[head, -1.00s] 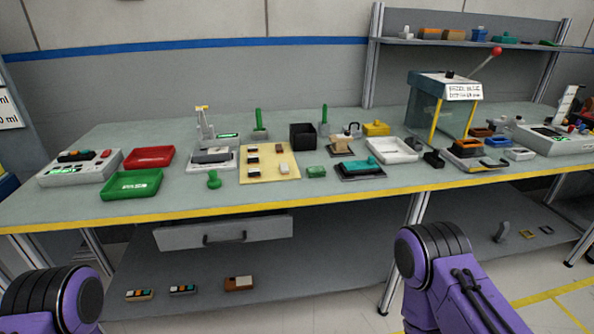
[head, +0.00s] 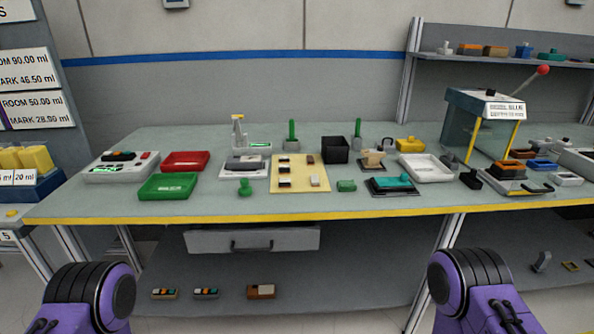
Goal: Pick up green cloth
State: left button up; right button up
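A small green piece (head: 346,186), which could be a folded cloth, lies on the grey bench top (head: 230,204) near its front edge, right of the yellow board. It is too small to tell its material. A teal item (head: 393,180) lies on a dark pad just right of it. My two purple and black arms show at the lower left and lower right, in front of the bench. Both grippers are out of view, and nothing of mine touches the green piece.
A green tray (head: 167,188), a red tray (head: 185,162) and a green knob (head: 245,187) stand to the left. A white tray (head: 425,168) and a lever press (head: 485,125) stand to the right. A drawer (head: 253,239) hangs below the bench top. Floor shows in front.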

aim_at(347, 184)
jog(key=k, duration=0.5)
jog(key=z, duration=1.55)
jog(key=i, duration=1.3)
jog(key=u, duration=2.6)
